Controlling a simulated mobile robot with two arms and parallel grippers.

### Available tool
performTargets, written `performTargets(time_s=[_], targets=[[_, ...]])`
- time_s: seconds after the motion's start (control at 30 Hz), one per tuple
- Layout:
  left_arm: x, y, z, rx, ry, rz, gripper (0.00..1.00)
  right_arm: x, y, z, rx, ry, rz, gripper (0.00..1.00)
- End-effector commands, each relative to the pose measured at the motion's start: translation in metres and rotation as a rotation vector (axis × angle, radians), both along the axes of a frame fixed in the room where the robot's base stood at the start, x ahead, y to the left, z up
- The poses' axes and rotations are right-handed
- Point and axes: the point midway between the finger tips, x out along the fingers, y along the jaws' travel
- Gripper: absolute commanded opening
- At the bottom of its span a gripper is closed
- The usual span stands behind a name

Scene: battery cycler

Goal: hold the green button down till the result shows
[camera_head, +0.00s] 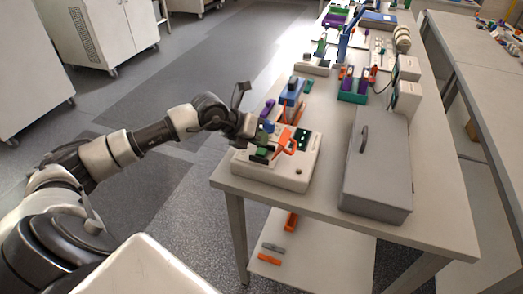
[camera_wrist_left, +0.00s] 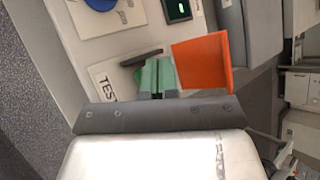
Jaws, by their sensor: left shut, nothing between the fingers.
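The battery cycler (camera_head: 275,178) is a pale box at the near left end of the table. My left gripper (camera_head: 262,150) is over its top, fingers pointing down. In the left wrist view its green fingertips (camera_wrist_left: 157,66) are together with nothing between them, close to the panel by the TEST label (camera_wrist_left: 106,87). An orange flap (camera_wrist_left: 203,64) stands right beside the fingers. My right gripper is not in view.
A grey case (camera_head: 376,170) lies right of the cycler. Open floor lies left of the table. An orange part (camera_head: 291,221) is on the lower shelf.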

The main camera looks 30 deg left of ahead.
Motion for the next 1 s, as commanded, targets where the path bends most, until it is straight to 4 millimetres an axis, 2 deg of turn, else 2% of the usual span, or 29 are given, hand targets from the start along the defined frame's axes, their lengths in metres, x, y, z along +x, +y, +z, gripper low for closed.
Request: performTargets(time_s=[0.33,1.0], targets=[[0.000,0.000,-0.009,0.000,0.000,0.000,0.00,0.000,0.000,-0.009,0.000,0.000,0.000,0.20],[0.000,0.000,-0.012,0.000,0.000,0.000,0.00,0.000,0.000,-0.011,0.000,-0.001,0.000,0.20]])
